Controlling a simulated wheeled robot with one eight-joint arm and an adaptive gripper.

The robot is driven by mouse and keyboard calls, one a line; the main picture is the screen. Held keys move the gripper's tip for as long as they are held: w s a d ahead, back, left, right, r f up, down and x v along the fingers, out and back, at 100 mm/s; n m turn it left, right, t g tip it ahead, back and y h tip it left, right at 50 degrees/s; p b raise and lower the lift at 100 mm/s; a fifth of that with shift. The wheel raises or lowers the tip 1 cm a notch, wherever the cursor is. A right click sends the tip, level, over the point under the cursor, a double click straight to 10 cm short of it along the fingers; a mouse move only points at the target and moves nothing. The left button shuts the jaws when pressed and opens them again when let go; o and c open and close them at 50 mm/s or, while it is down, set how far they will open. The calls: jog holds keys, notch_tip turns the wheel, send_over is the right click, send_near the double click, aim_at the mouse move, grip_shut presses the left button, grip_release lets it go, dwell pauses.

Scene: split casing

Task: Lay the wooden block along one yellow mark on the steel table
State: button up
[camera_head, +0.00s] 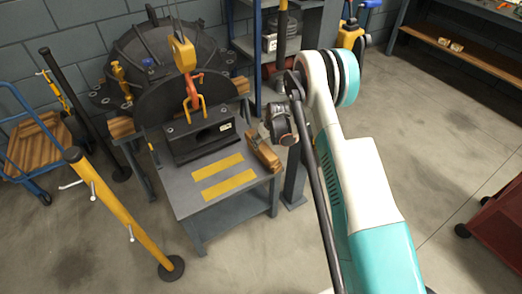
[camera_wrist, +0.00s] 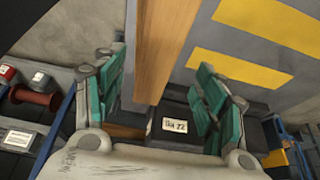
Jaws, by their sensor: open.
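The wooden block (camera_head: 263,151) sits at the right edge of the steel table (camera_head: 186,202), beside the two yellow marks. The far yellow mark (camera_head: 218,163) and the near yellow mark (camera_head: 228,185) lie bare and parallel on the table top. My gripper (camera_head: 273,134) is just above the block's far end. In the wrist view the block (camera_wrist: 164,48) runs between the open green fingers of my gripper (camera_wrist: 162,88), with gaps on both sides. Both yellow marks (camera_wrist: 240,68) show to its right. Whether the block touches the table is unclear.
A black labelled casing part (camera_head: 203,145) stands at the table's back, under an orange hook (camera_head: 192,85). A large round dark casing (camera_head: 155,60) is behind it. A yellow post (camera_head: 115,205) stands left of the table. A blue shelf frame (camera_head: 254,60) stands behind.

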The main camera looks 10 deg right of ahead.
aim_at(261, 144)
jog(key=shift+w+b+x, duration=0.15)
jog(key=shift+b+x, duration=0.6)
jog(key=shift+x, duration=0.8)
jog(key=shift+w+b+x, duration=0.15)
jog(key=shift+b+x, duration=0.6)
jog(key=shift+x, duration=0.8)
jog(key=shift+d+r, duration=0.1)
jog(key=shift+r, duration=0.1)
jog(key=c, duration=1.5)
